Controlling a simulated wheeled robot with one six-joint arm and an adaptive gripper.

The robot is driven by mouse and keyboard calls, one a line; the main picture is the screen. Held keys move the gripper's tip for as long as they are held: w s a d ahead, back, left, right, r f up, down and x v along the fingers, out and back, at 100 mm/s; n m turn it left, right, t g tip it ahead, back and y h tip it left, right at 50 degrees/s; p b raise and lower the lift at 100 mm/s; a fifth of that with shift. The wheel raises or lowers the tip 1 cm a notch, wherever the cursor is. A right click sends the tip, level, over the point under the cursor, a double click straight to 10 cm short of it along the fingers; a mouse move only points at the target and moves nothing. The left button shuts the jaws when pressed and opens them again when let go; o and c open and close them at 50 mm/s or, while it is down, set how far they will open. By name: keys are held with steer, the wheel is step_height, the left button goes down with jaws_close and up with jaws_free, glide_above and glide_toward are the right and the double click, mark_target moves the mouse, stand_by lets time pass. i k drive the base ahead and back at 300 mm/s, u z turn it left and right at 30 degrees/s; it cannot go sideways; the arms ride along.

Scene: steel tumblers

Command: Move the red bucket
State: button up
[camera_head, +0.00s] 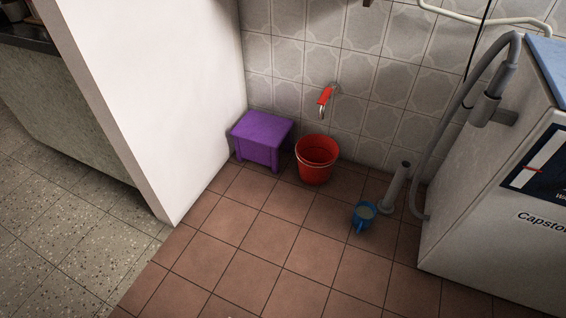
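The red bucket (314,173) stands upright on the brown tiled floor near the tiled back wall, just right of a purple stool. Its open top faces up and the part of the inside that shows is red, with nothing seen in it. It is below and slightly left of a wall tap with a red part (325,96). My gripper is not in view.
The purple stool (262,130) stands close to the bucket's left. A blue mug (363,214) and a grey pipe (397,184) stand to the right, before a white appliance (500,200). A white wall (150,90) bounds the left. The floor (270,240) in front is clear.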

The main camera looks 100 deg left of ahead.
mark_target(317, 154)
steer(key=u, duration=3.65)
steer(key=i, duration=1.55)
steer(key=z, duration=0.6)
steer(key=i, duration=0.75)
steer(key=z, duration=0.45)
